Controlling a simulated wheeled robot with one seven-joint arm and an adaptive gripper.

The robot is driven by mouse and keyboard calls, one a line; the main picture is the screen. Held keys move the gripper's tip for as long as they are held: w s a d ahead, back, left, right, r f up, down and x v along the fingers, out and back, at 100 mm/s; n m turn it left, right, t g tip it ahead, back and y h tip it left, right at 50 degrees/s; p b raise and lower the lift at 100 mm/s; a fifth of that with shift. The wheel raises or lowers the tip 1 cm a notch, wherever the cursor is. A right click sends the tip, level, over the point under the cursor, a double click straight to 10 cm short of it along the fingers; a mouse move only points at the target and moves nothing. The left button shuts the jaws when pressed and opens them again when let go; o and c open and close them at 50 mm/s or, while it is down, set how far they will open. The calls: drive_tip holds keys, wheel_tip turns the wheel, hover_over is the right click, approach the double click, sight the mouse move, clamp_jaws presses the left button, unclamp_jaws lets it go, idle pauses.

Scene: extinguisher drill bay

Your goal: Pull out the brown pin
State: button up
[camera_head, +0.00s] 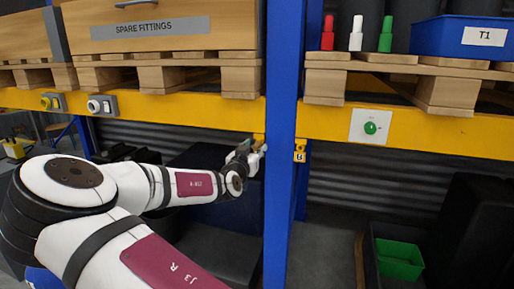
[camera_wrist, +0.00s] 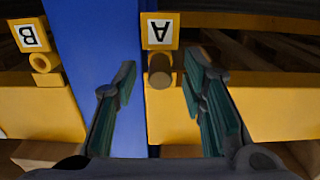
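The brown pin (camera_wrist: 159,70) shows in the wrist view as a round brown end in the yellow holder under the label marked A (camera_wrist: 159,31), which appears upside down there. My gripper (camera_wrist: 158,80) is open. Its two fingers stand on either side of the pin, with a visible gap on each side. In the head view my gripper (camera_head: 256,148) is at the blue post, just below the yellow beam, and largely covers the pin's place.
A second yellow holder marked B (camera_wrist: 30,37), with a yellow ring-shaped piece (camera_wrist: 44,62), sits across the blue post (camera_wrist: 95,45). The yellow beam (camera_head: 440,134) carries a green button (camera_head: 370,128). A green bin (camera_head: 399,260) stands low at the right.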

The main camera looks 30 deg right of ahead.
drive_tip(key=shift+w+d, duration=0.4)
drive_tip(key=shift+d, duration=0.15)
idle(0.9)
clamp_jaws()
drive_tip(key=shift+a, duration=0.1)
drive_tip(key=shift+p+v, duration=0.95)
drive_tip(key=shift+v, duration=2)
